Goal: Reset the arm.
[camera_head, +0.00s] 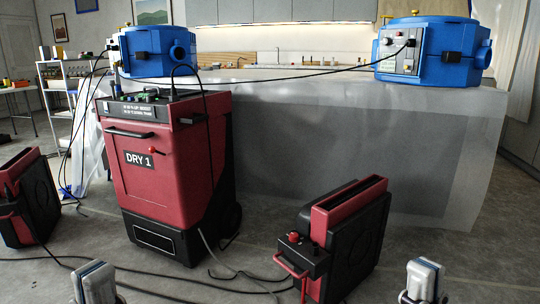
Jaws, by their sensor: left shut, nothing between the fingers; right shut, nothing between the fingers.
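My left gripper (94,277) shows at the bottom left edge of the head view, in front of the red dryer. It is shut and empty, and only its upper end is in the picture. My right gripper (424,276) shows at the bottom right edge. It is also shut and empty. Both stand upright and apart from any object. The rest of both arms is out of view.
A red dehumidifier labelled DRY 1 (150,190) stands left of centre. Red-black air movers stand at right (352,232) and far left (32,195). Cables cross the grey floor.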

